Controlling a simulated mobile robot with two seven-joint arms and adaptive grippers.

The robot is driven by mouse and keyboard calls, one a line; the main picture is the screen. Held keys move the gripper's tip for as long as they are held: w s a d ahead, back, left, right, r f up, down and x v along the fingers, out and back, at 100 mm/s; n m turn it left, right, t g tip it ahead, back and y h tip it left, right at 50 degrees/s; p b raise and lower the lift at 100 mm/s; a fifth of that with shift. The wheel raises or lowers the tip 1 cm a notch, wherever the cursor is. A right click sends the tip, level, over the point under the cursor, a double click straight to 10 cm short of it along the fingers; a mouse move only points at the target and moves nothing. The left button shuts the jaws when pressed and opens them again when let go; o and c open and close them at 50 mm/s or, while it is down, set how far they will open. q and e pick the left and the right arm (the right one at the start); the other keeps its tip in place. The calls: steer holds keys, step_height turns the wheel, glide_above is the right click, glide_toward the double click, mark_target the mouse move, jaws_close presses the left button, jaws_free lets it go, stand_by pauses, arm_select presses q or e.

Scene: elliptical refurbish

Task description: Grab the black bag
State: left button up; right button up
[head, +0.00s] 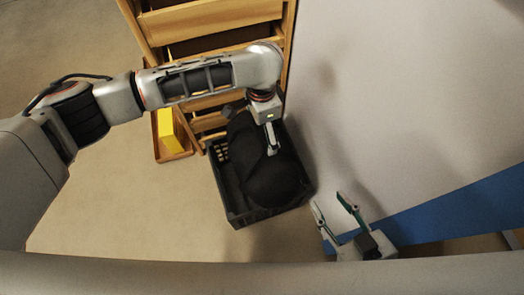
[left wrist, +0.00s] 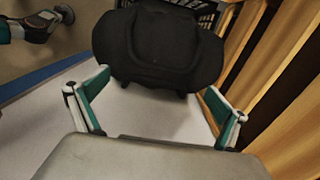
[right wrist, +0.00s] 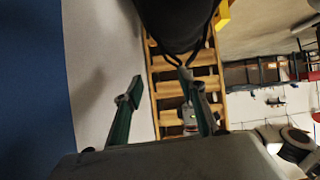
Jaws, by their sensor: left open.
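The black bag (head: 268,180) sits in a dark plastic crate (head: 237,217) on the floor in the head view. In the left wrist view the bag (left wrist: 160,45) spans the top middle, with a handle loop on its near face. My left gripper (head: 271,145) points down over the bag; in its wrist view the gripper (left wrist: 156,86) has its fingers spread wide, with nothing between them. Contact with the bag cannot be told. My right gripper (head: 328,201) is open and empty, right of the crate; its spread fingers (right wrist: 159,80) show in the right wrist view.
A wooden shelf or rack (head: 205,25) stands behind the crate. A wooden box with a yellow item (head: 172,133) is left of it. A pale wall or panel (head: 400,100) with a blue stripe (head: 460,212) lies to the right.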

mark_target(262, 134)
arm_select(q)
steer(key=f, duration=0.1)
steer(key=f+b, duration=0.1)
steer(key=f, duration=0.1)
steer(key=f+b, duration=0.1)
steer(key=shift+s+d+f, duration=0.1)
steer(key=shift+s+f, duration=0.15)
steer(key=shift+w+f, duration=0.1)
steer(key=shift+f, duration=0.05)
steer(key=shift+w+r, duration=0.15)
steer(key=shift+r, duration=0.1)
steer(key=c, duration=1.9)
arm_select(e)
steer(key=shift+w+a+r+m+t+y, duration=0.15)
steer(key=shift+w+a+r+m+t, duration=0.1)
steer(key=shift+w+a+r, duration=0.3)
steer(key=shift+w+a+r+m+t+y, duration=0.15)
steer(key=shift+w+a+r+m+t, duration=0.15)
steer(key=shift+a+r, duration=0.3)
